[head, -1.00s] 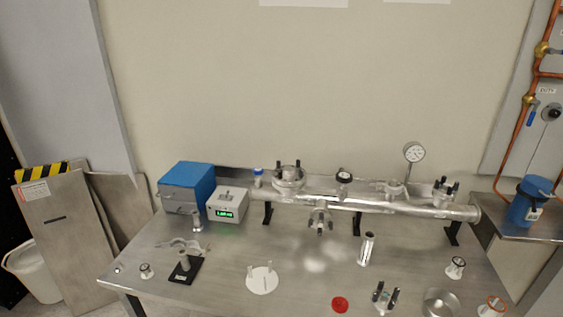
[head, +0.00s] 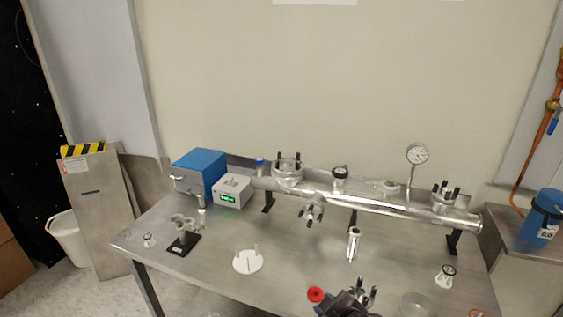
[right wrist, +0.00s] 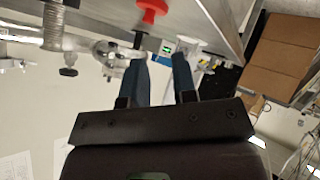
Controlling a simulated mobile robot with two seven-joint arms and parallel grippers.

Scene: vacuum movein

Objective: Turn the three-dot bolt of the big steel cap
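A steel pipe assembly (head: 375,205) runs along the back of the table in the head view. Its largest capped port (head: 288,172), at the left end of the pipe, carries upright dark-topped bolts. A smaller port (head: 444,194) with similar bolts is at the right end, and another (head: 312,213) faces forward. The dot marks are too small to read. My right gripper (head: 345,303) is at the bottom edge of the head view, well in front of the pipe. In the right wrist view its two blue fingers (right wrist: 160,65) are apart with nothing between them. My left gripper is not in view.
A red knob (head: 315,294) lies beside my right gripper and shows in the wrist view (right wrist: 152,8). A white disc with pegs (head: 248,263), a black stand (head: 183,245) and a steel tube (head: 353,244) occupy the table. A gauge (head: 417,154) rises behind the pipe.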

